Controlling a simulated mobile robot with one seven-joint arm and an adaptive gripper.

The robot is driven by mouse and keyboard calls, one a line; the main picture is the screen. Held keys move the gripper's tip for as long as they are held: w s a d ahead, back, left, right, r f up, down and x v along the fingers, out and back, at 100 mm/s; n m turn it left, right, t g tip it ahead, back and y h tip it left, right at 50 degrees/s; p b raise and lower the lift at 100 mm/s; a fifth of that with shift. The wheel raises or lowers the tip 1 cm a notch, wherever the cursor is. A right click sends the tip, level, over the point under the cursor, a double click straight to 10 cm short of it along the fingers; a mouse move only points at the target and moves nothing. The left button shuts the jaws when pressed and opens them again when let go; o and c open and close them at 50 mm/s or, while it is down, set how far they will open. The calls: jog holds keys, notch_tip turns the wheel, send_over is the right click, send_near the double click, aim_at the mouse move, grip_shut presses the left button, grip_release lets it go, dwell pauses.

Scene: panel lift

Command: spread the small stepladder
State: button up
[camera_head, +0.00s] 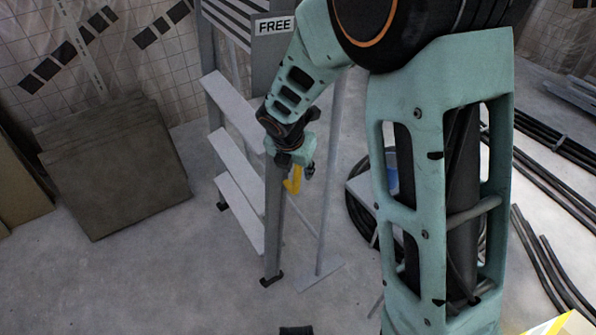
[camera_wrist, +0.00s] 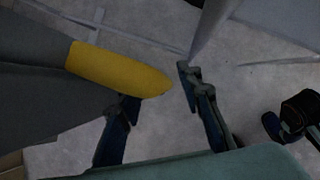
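The grey stepladder (camera_head: 240,214) stands upright left of centre in the head view, with flat treads on its left. A thinner rear leg (camera_head: 331,180) stands close to the right, ending in a foot bar on the floor. A yellow piece (camera_head: 293,181) sticks out at the ladder's near rail, beside my gripper (camera_head: 298,163). In the wrist view my gripper (camera_wrist: 158,88) is open, its two fingers apart. The yellow rounded tip (camera_wrist: 120,72) on a dark grey part reaches over the left finger towards the gap. I cannot tell whether they touch.
Brown boards (camera_head: 112,165) lean at the left wall. A sign reading FREE (camera_head: 274,25) is at the ladder's top. Black hoses or pipes (camera_head: 545,175) lie on the floor at right. The floor left front of the ladder is clear.

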jog(key=shift+f, duration=0.15)
jog(key=shift+c, duration=0.2)
grip_shut()
jog(key=s+a+f+t+h+b, duration=0.1)
jog(key=s+a+f+h+b, duration=0.1)
jog(key=s+a, duration=0.6)
jog(key=s+a+f+t+h+b, duration=0.1)
jog(key=s+a, duration=0.8)
jog(key=a, duration=0.9)
jog(key=shift+s+f+n+t+h+b, duration=0.25)
jog(key=shift+f+n+t+h+b, duration=0.2)
jog(key=shift+b, duration=0.25)
jog(key=shift+a, duration=0.1)
jog(key=shift+o, duration=0.2)
grip_release()
jog(key=shift+s+a, duration=0.15)
jog(key=shift+a, duration=0.05)
